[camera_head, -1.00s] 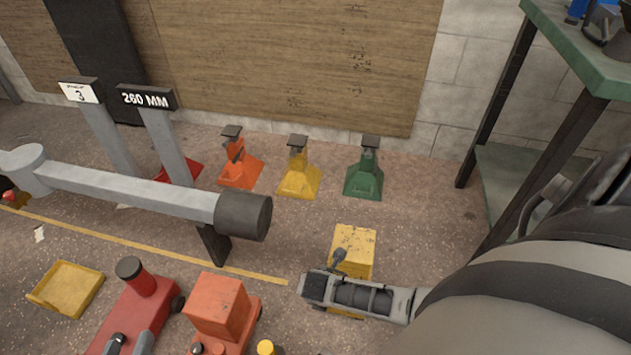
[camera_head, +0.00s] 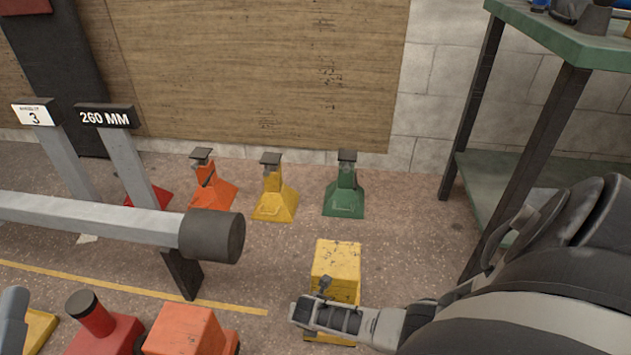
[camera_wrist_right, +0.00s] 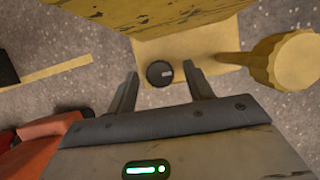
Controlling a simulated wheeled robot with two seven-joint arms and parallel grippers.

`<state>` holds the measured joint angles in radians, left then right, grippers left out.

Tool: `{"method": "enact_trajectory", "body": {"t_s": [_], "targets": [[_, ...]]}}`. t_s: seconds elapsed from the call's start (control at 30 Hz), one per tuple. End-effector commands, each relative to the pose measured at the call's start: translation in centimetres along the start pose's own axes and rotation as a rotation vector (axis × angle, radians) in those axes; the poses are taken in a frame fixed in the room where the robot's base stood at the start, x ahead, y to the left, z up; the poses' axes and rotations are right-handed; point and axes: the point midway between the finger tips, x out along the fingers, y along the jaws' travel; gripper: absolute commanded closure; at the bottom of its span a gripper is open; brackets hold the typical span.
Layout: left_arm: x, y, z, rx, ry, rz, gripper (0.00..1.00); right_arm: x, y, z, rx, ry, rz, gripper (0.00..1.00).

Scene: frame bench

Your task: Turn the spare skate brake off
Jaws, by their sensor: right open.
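The yellow skate (camera_head: 336,262) stands on the floor at the lower middle of the head view, partly hidden by my right gripper (camera_head: 303,314). In the right wrist view, the skate's worn yellow body (camera_wrist_right: 165,22) fills the top, with a yellow plate beside it. A round black knob (camera_wrist_right: 159,73) with a small pale mark sits on that plate. My right gripper (camera_wrist_right: 165,88) is open, its two fingers on either side of the knob and apart from it. A yellow post with a faceted head (camera_wrist_right: 284,62) stands to the right. My left gripper is not clearly in view.
Orange (camera_head: 212,193), yellow (camera_head: 274,202) and green (camera_head: 344,198) stands line the wall. A grey beam (camera_head: 90,217) with a dark end crosses the left. Red and orange machines (camera_head: 180,335) sit lower left. A green bench (camera_head: 560,40) stands right.

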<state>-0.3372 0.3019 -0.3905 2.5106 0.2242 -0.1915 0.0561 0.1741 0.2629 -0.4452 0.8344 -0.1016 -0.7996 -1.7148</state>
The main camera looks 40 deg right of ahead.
Motion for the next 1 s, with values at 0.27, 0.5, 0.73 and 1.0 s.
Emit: {"method": "enact_trajectory", "body": {"t_s": [0.27, 0.5, 0.73, 1.0], "targets": [[0.13, 0.06, -0.48, 0.03, 0.028, 0.009, 0.64, 0.24, 0.01, 0.02, 0.0, 0.0, 0.0, 0.48], [0.12, 0.06, -0.45, 0.029, 0.027, 0.009, 0.64, 0.23, 0.02, 0.01, 0.0, 0.0, 0.0, 0.93], [0.12, 0.08, -0.46, 0.028, 0.027, 0.009, 0.64, 0.22, 0.04, 0.01, 0.008, 0.0, -0.003, 0.93], [0.11, 0.09, -0.34, 0.02, 0.016, 0.008, 0.64, 0.2, 0.14, 0.05, 0.1, 0.0, -0.041, 0.93]]}}
